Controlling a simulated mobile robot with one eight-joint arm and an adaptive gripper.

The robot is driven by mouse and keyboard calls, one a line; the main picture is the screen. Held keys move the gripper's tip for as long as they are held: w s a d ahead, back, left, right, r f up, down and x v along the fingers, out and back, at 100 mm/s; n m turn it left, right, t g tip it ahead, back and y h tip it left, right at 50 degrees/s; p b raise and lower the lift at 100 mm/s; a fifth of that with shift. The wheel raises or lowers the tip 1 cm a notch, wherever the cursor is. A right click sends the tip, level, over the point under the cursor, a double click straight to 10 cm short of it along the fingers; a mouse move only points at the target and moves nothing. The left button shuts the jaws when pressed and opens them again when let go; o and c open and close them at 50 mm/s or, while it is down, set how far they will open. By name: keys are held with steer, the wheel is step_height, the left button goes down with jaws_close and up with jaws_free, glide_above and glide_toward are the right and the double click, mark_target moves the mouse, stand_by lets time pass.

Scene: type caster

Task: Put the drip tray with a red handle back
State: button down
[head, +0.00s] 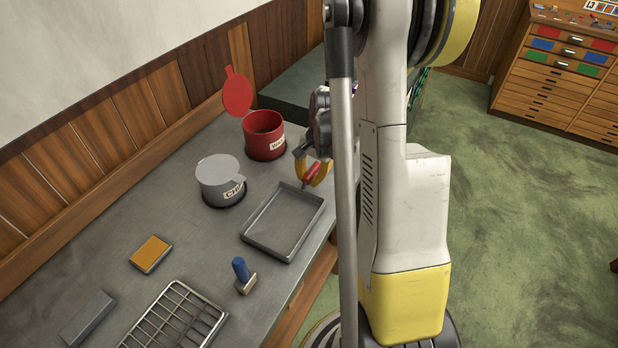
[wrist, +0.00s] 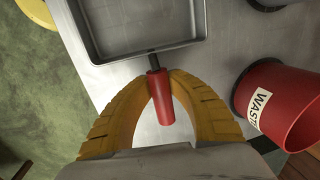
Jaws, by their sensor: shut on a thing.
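The drip tray (head: 247,238) is a shallow grey metal pan near the front edge of the grey bench. Its red handle (head: 312,178) points toward the back right in the head view. My gripper (head: 309,170) has yellow fingers and is shut on the red handle. In the wrist view the fingers (wrist: 160,78) close on both sides of the handle (wrist: 160,98), and the tray (wrist: 140,52) lies beyond it, empty. I cannot tell whether the tray rests on the bench or is slightly raised. My arm hides part of the bench at the right.
A red WASTE can (head: 264,140) with its lid raised stands behind the tray. A grey lidded can (head: 215,188) stands to the left. A blue-handled tool (head: 241,272), a wire rack (head: 180,318), an orange-topped block (head: 151,254) and a grey block (head: 87,318) lie nearer.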

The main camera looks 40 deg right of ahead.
steer(key=shift+f, duration=0.2)
steer(key=c, duration=1.3)
jaws_free()
steer(key=shift+r, duration=0.15)
step_height(320, 180, up, 11)
steer(key=s+d+p, duration=0.1)
steer(key=s+p, duration=0.1)
steer(key=p, duration=0.2)
steer(key=shift+s+a+r+n+t+h, duration=0.15)
steer(key=shift+s+a+r+n+t, duration=1)
steer(key=shift+a+r+n, duration=2.05)
steer(key=shift+s+a+r+n+t+h, duration=0.2)
steer(key=shift+s+a+r+n+t, duration=0.8)
steer(key=shift+a, duration=4.15)
steer(key=shift+s+a+r+n+t+h, duration=0.15)
steer(key=shift+s+a+r+n+t, duration=0.4)
steer(key=shift+s+a+r+n, duration=2.8)
steer(key=w+f, duration=0.1)
steer(key=w+a+f+m, duration=0.1)
steer(key=shift+w+a, duration=0.3)
steer(key=shift+w, duration=0.05)
